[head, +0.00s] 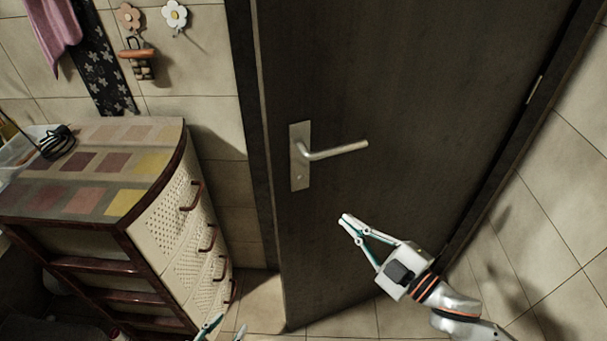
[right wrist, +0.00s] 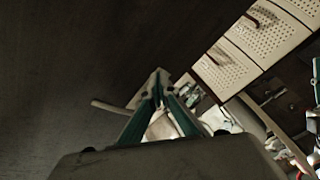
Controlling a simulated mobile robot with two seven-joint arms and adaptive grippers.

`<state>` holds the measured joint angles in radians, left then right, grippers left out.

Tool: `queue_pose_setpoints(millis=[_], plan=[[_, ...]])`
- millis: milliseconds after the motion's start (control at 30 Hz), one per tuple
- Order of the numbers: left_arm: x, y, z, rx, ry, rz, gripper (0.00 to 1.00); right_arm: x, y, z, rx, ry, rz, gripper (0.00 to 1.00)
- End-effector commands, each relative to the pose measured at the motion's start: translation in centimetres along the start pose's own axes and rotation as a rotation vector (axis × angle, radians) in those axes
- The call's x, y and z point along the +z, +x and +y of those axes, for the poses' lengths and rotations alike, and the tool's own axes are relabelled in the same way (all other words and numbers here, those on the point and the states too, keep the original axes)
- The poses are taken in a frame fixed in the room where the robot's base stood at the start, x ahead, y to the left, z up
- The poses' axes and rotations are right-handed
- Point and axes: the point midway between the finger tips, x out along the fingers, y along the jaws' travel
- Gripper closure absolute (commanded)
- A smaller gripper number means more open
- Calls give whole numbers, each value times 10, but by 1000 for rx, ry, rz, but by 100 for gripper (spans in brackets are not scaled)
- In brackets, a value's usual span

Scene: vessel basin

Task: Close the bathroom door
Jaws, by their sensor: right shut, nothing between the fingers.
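The dark bathroom door (head: 400,90) fills the middle of the head view. Its free left edge stands slightly apart from the dark frame (head: 243,110), with floor showing at the bottom, so it looks ajar. A silver lever handle (head: 335,151) on a plate sits near that edge. My right gripper (head: 344,218) is shut and empty, in front of the door, below the handle. In the right wrist view its fingers (right wrist: 158,76) meet, with the handle (right wrist: 108,107) behind them; contact with the door cannot be told. My left gripper (head: 224,328) shows only separated fingertips at the bottom edge.
A drawer cabinet (head: 170,215) with a patchwork top stands left of the door. Tiled wall (head: 550,190) is close on the right, beside my right arm. A pink towel (head: 52,30) and flower hooks (head: 174,14) are on the back wall. Tiled floor (head: 350,322) shows below the door.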

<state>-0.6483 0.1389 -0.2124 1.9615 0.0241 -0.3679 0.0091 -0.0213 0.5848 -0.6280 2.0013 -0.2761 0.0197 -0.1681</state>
Motion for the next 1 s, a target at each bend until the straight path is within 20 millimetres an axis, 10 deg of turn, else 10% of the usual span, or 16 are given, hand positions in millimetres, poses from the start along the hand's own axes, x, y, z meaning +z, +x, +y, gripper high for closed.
queue_pose_setpoints(millis=[400,667,1000], plan=[[-4,-2,-1,-1,0,3,60,-63,-3,55,-166,-601,378,100],[-6,-2,-1,-1,1,4,60,-67,-5,58,-195,-677,418,100],[-18,-9,-3,-2,2,8,60,-86,46,43,-193,-675,419,100]])
